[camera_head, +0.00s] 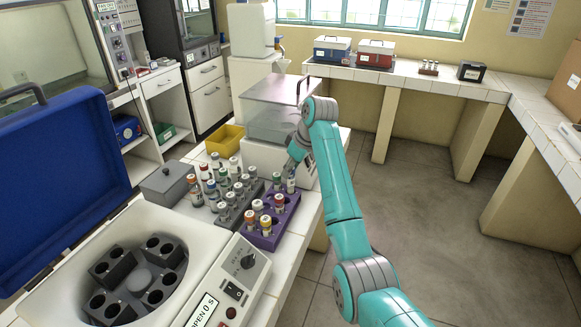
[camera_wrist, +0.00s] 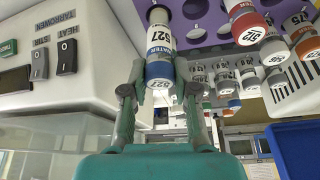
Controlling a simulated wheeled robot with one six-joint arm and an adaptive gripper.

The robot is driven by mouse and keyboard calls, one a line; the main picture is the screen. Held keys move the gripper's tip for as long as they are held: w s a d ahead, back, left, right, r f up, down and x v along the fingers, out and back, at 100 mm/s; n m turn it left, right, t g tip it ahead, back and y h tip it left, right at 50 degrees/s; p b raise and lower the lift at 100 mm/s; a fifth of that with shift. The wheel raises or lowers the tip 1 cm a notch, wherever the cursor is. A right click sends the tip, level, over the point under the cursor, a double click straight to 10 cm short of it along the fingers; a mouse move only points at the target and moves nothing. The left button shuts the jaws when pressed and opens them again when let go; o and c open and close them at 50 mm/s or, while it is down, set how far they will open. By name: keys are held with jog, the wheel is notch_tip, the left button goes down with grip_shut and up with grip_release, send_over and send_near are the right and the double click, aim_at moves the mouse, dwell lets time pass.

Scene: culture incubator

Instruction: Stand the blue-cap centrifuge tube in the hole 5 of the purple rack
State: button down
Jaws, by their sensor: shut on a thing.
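The blue-cap centrifuge tube (camera_wrist: 159,45) is between the fingers of my gripper (camera_wrist: 160,88) in the wrist view, its blue-banded cap end towards my palm. My gripper is shut on it.
A grey rack (camera_head: 229,221) with several tubes stands left of the purple rack. An open centrifuge (camera_head: 210,290) is in front, a grey lidded box (camera_head: 167,184) to the left, and a yellow bin (camera_head: 224,141) behind. A white device with a clear cover (camera_head: 275,112) stands close behind my gripper.

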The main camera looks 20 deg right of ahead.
jog(key=shift+f, duration=0.2)
jog(key=shift+f, duration=1.55)
jog(key=shift+c, duration=2.4)
grip_release()
jog(key=shift+r, duration=0.1)
jog(key=shift+r, duration=3.7)
